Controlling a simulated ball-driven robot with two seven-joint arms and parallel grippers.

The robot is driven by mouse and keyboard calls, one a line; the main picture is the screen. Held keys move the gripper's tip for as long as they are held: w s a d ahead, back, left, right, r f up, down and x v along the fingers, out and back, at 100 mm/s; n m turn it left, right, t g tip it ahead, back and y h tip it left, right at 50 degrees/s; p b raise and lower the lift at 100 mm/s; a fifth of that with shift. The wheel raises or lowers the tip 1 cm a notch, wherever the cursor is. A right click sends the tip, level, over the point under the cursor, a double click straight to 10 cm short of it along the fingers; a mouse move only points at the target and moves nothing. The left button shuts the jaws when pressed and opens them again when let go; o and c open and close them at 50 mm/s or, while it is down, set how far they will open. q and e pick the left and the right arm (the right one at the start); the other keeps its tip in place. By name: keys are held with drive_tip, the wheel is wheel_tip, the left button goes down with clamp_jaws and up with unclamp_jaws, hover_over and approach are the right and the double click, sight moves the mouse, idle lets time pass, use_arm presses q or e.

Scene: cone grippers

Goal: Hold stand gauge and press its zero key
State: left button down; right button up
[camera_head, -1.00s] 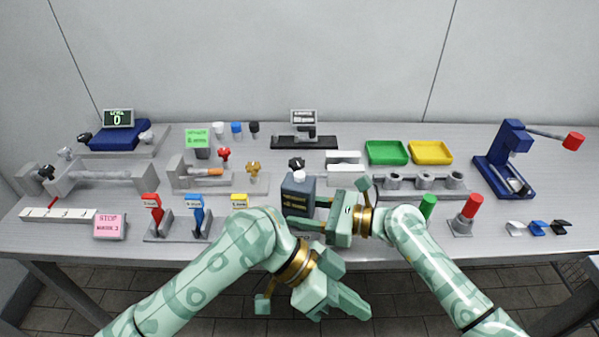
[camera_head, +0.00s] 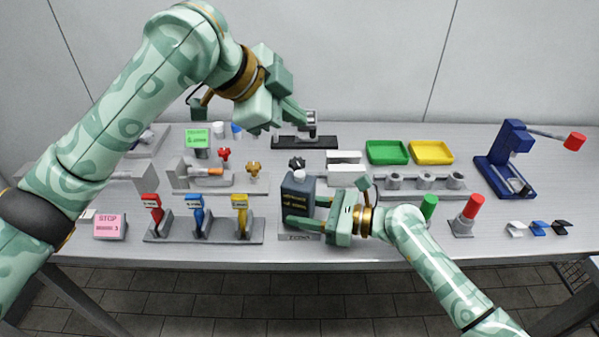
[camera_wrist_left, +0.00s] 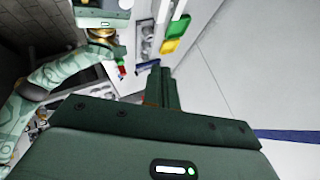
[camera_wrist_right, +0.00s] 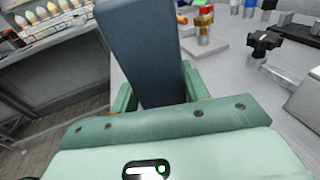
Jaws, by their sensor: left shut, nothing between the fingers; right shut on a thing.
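The stand gauge appears to be the upright dark grey-blue box (camera_head: 300,204) with small lettering on its face and a white round key (camera_head: 300,175) on top, near the table's front edge. It also fills the upper middle of the right wrist view (camera_wrist_right: 143,50). My right gripper (camera_head: 305,212) is shut on this box from the right, a finger on either side. My left gripper (camera_head: 301,116) is shut and empty, raised above the table and farther back than the box. Its closed fingers show in the left wrist view (camera_wrist_left: 156,72).
Left of the box stand red (camera_head: 151,208), blue (camera_head: 195,213) and yellow (camera_head: 240,211) levers. Behind are a knob fixture (camera_head: 215,180) and a dark-based stand (camera_head: 322,142). Green (camera_head: 386,152) and yellow (camera_head: 430,152) trays lie right. My left arm covers the table's left side.

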use_arm(q)
drive_tip(key=shift+f, duration=0.15)
use_arm(e)
drive_tip(key=shift+f, duration=0.1)
use_arm(q)
hover_over(294, 181)
drive_tip(key=shift+f, duration=4.35)
drive_tip(key=shift+f, duration=0.35)
drive_tip(key=shift+f, duration=0.45)
drive_tip(key=shift+r, duration=0.85)
